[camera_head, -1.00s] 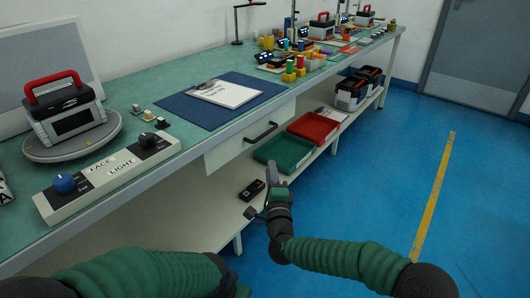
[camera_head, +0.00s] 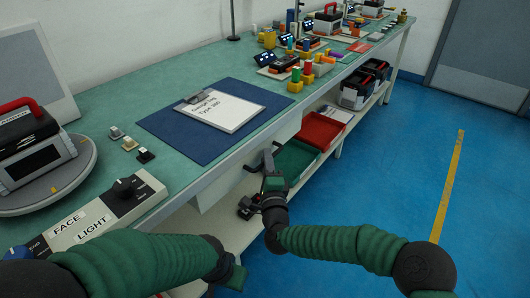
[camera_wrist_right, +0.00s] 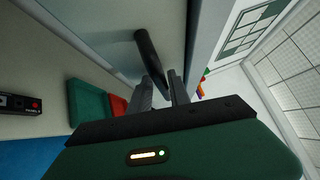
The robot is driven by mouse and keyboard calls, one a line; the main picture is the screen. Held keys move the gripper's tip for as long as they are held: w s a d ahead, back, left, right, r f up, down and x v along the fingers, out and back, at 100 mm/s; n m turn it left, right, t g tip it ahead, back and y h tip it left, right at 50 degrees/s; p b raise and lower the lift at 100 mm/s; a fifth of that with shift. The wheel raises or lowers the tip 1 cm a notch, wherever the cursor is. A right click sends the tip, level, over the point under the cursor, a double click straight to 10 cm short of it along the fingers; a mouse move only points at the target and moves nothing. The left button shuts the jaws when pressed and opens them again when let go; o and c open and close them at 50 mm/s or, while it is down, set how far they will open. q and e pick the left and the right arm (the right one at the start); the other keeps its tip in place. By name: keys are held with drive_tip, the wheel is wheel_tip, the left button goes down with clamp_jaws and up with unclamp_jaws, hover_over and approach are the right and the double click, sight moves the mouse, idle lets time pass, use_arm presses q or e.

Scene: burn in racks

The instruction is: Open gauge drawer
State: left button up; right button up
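The gauge drawer (camera_head: 222,187) is a pale front under the workbench edge and looks shut. Its black bar handle (camera_wrist_right: 150,52) shows in the right wrist view; in the head view my gripper mostly covers it. My right gripper (camera_head: 268,158) is at the handle. In the right wrist view its two fingers (camera_wrist_right: 162,85) are apart, with the handle's near end reaching toward the gap between them. I cannot tell whether they touch it. My left arm ends low in the head view, at a dark green block (camera_head: 235,274); its fingers do not show.
Green tray (camera_head: 292,160) and red tray (camera_head: 322,130) stand on the lower shelf beyond my right gripper. On the bench are a blue mat with a clipboard (camera_head: 222,110), a control box (camera_head: 105,212) and a turntable (camera_head: 78,185). Blue floor to the right is open.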

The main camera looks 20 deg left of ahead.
drive_tip(key=shift+s+d+r, duration=0.15)
drive_tip(key=shift+r, duration=0.05)
drive_tip(key=shift+c, duration=0.6)
clamp_jaws()
drive_tip(key=shift+s+f, duration=0.1)
drive_tip(key=shift+f, duration=0.05)
idle(0.4)
